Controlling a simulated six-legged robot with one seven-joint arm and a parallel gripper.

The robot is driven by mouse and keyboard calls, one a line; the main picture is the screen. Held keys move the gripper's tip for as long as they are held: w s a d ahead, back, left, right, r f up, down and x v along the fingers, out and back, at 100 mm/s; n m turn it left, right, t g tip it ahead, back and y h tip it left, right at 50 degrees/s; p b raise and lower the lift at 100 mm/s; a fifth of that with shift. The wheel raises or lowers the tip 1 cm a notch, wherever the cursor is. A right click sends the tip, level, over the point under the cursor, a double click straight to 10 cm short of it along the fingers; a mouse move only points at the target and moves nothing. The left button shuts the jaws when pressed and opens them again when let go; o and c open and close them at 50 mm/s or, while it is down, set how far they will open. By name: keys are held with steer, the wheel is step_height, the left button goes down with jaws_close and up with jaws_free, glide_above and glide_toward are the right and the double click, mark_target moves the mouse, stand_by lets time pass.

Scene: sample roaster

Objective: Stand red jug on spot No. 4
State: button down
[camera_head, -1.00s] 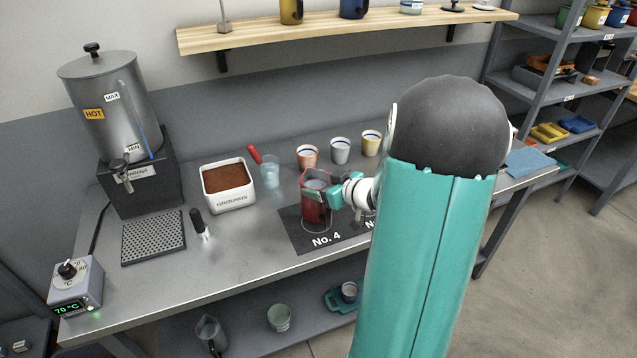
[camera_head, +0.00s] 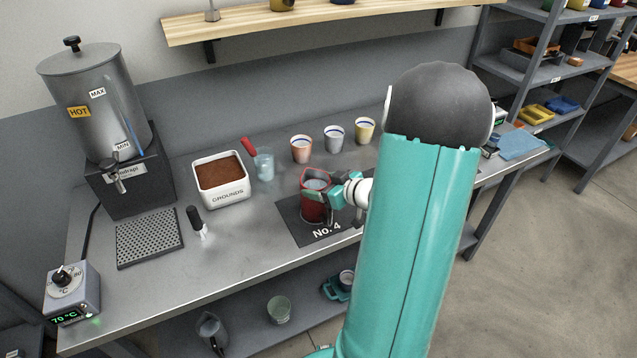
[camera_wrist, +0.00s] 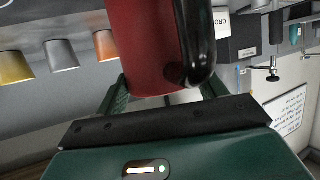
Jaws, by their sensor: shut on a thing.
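The red jug (camera_head: 314,205) is upright over the dark mat (camera_head: 296,228) at the "No. 4" label (camera_head: 327,230). My gripper (camera_head: 326,193) is shut on the jug, coming from its right side. In the wrist view the red jug (camera_wrist: 150,50) fills the space between my gripper's fingers (camera_wrist: 165,95), with its black handle toward the right. The jug's base is very near or on the mat; I cannot tell whether it touches. My arm hides the mat's right part.
Three cups, copper (camera_head: 300,149), grey (camera_head: 334,139) and yellow (camera_head: 364,131), stand behind the jug. A grounds box (camera_head: 222,196), a clear beaker with a red handle (camera_head: 263,165) and a dark-handled tool (camera_head: 197,220) are left. The hot-water urn (camera_head: 95,105) stands far left.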

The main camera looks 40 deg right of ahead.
steer(key=shift+w+f, duration=0.1)
steer(key=shift+f, duration=0.05)
steer(key=shift+c, duration=0.9)
jaws_free()
steer(key=shift+f, duration=0.1)
